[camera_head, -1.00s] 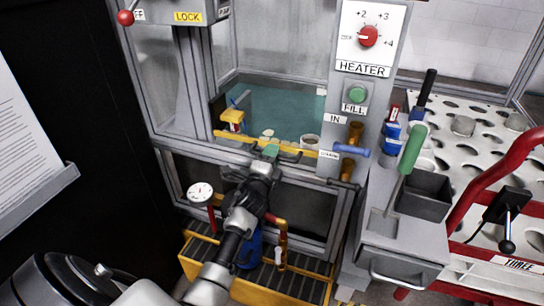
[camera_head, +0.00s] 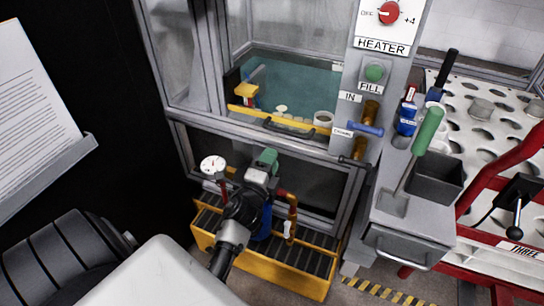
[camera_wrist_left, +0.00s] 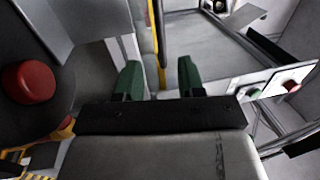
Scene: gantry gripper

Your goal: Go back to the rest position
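My left gripper (camera_head: 266,160) has green fingertips and is in front of the glass cabinet, below its yellow-edged sill (camera_head: 290,124). In the left wrist view my left gripper (camera_wrist_left: 160,78) has its two green fingers well apart with nothing held between them. The black handle (camera_head: 290,130) on the sill is above the gripper in the head view, apart from it. My right gripper is not in view.
A yellow-framed step (camera_head: 285,278) with a pressure gauge (camera_head: 213,166) and pipes stands below the gripper. To the right are a grey column with a heater dial (camera_head: 389,12), a green-handled tool (camera_head: 427,132) and a red-framed cart. A red button (camera_wrist_left: 25,82) shows in the wrist view.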

